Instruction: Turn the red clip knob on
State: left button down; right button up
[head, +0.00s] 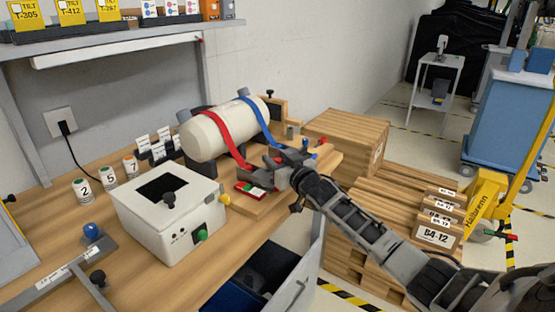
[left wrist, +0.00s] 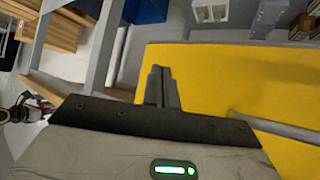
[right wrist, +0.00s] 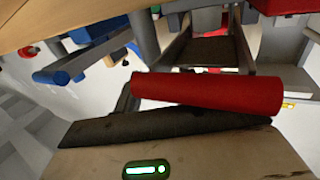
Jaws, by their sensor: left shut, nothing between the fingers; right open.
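A white cylinder (head: 218,132) lies on the bench, with a red strap (head: 227,136) and a blue strap (head: 262,122) over it. My right gripper (head: 280,172) is at the lower strap ends, beside a small red and green plate (head: 249,188). In the right wrist view, a red rod-like knob (right wrist: 207,93) crosses close before the camera and covers part of my open right gripper (right wrist: 205,45). I cannot tell whether the fingers touch it. A blue knob (right wrist: 60,76) is at left there. My left gripper (left wrist: 162,75) is shut and empty over a yellow surface.
A white box (head: 170,215) with a dark opening stands left of the gripper on the bench. Numbered canisters (head: 108,176) stand behind it. Wooden crates (head: 345,135) are to the right.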

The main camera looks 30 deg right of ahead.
grip_shut()
pick_arm(q)
jog(key=shift+f, duration=0.2)
pick_arm(e)
jog(key=shift+n+y, duration=0.5)
jog(key=shift+y, duration=0.2)
jog(key=n+y+b, duration=0.1)
jog(key=y, duration=0.1)
jog(key=shift+d+n+y, duration=0.1)
jog(key=shift+n+y, duration=0.2)
jog(key=shift+y, duration=0.1)
jog(key=shift+n+g+y+b, duration=0.5)
jog(key=shift+n+y+b, duration=0.4)
jog(key=shift+y, duration=0.3)
jog(key=shift+n+g+y+b, duration=0.3)
jog(key=shift+n+y, duration=0.1)
jog(key=shift+y, duration=0.3)
pick_arm(q)
jog(key=shift+d+f, duration=0.25)
jog(key=shift+f, duration=0.5)
pick_arm(e)
jog(key=shift+n+g+y, duration=0.3)
jog(key=shift+n+y, duration=0.1)
jog(key=shift+y, duration=0.2)
pick_arm(q)
jog(key=shift+b, duration=0.35)
jog(key=shift+d, duration=0.1)
